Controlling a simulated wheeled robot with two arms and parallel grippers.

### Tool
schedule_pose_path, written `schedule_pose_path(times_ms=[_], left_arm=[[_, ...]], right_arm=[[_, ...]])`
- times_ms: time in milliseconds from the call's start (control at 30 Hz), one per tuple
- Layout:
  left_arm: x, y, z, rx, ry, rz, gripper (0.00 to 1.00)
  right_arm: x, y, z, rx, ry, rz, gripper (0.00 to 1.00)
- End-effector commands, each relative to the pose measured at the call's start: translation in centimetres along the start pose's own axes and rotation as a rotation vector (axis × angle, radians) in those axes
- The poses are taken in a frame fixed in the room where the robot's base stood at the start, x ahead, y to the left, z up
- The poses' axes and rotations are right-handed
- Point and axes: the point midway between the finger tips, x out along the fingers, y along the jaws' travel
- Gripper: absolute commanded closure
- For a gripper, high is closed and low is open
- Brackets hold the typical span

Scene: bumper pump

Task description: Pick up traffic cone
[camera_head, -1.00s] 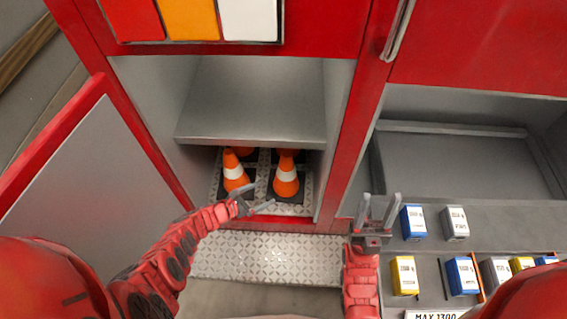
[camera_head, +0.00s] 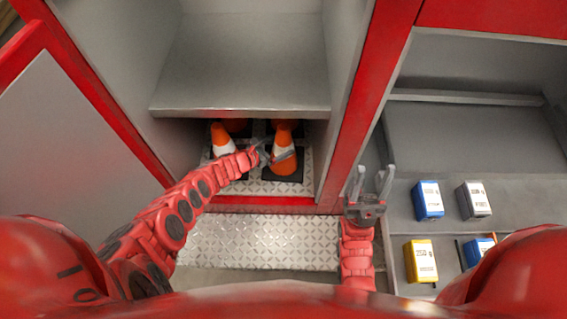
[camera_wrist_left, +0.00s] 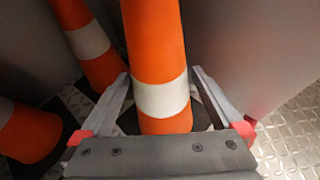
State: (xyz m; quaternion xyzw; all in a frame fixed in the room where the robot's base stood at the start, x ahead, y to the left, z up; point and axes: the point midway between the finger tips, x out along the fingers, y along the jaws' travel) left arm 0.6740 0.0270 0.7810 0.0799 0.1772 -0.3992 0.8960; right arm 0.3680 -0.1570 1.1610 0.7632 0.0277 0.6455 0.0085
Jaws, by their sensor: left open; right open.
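Two orange traffic cones with white bands show on the lower floor of the red cabinet in the head view. The right cone (camera_head: 284,157) stands upright, with my left gripper (camera_head: 277,152) at its front. In the left wrist view this cone (camera_wrist_left: 157,60) rises between the open fingers of my left gripper (camera_wrist_left: 162,100); I cannot tell whether they touch it. The left cone (camera_head: 222,139) stands beside it, partly hidden by my left arm. My right gripper (camera_head: 371,182) is open and empty, in front of the right-hand compartment.
A grey shelf (camera_head: 240,90) hangs over the cones, and cabinet walls close in the sides. An open door panel (camera_head: 70,150) stands at left. Blue, white and yellow boxes (camera_head: 428,200) lie at right. A metal tread step (camera_head: 250,240) is below.

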Motion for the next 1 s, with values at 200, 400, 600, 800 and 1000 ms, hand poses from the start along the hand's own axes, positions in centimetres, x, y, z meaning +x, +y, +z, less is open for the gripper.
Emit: schedule_pose_path(times_ms=[200, 400, 600, 800, 1000], left_arm=[[0.8, 0.0, -0.3, -0.001, 0.002, 0.001, 0.00], [3.1, 0.0, -0.8, 0.000, 0.000, -0.003, 0.00], [5.3, 0.1, -0.7, 0.000, 0.002, -0.001, 0.00], [5.5, 0.1, -0.1, -0.002, 0.002, 0.000, 0.00], [5.5, 0.1, -0.1, -0.002, 0.002, 0.000, 0.22]], right_arm=[[-1.1, -0.1, 0.2, 0.000, 0.000, 0.000, 0.48], [-4.1, -0.2, 0.7, 0.000, 0.000, 0.000, 0.48], [-6.7, -0.3, 1.1, 0.000, 0.000, 0.000, 0.48], [-6.5, -0.3, 1.1, 0.000, 0.000, 0.000, 0.48], [-6.5, -0.3, 1.1, 0.000, 0.000, 0.000, 0.48]])
